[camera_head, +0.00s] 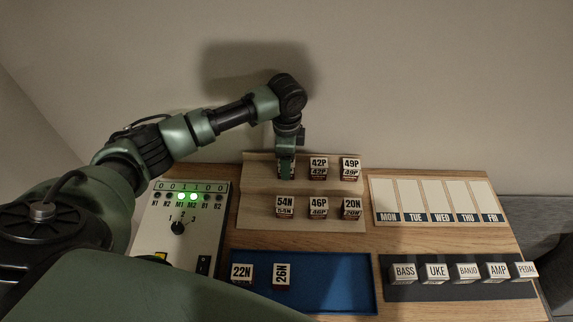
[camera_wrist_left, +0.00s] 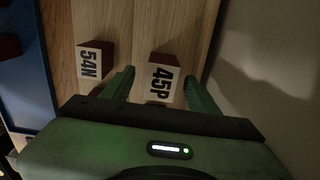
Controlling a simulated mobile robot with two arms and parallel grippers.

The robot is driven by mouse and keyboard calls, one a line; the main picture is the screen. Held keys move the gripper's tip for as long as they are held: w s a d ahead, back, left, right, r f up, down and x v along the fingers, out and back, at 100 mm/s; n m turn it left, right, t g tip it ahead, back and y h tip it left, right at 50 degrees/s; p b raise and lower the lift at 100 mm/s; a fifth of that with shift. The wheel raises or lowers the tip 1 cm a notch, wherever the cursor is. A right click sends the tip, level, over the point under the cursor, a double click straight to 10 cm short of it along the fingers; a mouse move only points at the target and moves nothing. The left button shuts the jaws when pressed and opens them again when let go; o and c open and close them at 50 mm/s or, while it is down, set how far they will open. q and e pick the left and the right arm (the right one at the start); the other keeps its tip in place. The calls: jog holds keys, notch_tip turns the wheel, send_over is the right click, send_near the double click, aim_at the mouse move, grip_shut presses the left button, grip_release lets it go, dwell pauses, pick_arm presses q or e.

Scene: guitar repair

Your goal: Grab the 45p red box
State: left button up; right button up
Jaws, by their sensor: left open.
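The 45P box (camera_wrist_left: 162,78) has a white label with black letters on top and dark red-brown sides. In the left wrist view it stands between the two green fingers of my left gripper (camera_wrist_left: 160,88), which are open on either side of it. In the head view my left gripper (camera_head: 286,165) reaches down at the left end of the back row on the wooden rack (camera_head: 258,212) and hides the 45P box. My right gripper is not in view.
Boxes 42P (camera_head: 318,166) and 49P (camera_head: 350,167) stand to the right in the back row. Boxes 54N (camera_head: 285,205), 46P (camera_head: 318,205) and 20N (camera_head: 351,207) form the front row. A blue tray (camera_head: 335,280) holds 22N (camera_head: 242,273) and 26N (camera_head: 281,274). A switch panel (camera_head: 150,225) stands left.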

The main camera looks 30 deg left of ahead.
pick_arm(q)
jog(key=shift+f, duration=1.45)
jog(key=shift+a, duration=0.1)
grip_shut()
jog(key=shift+r, duration=0.1)
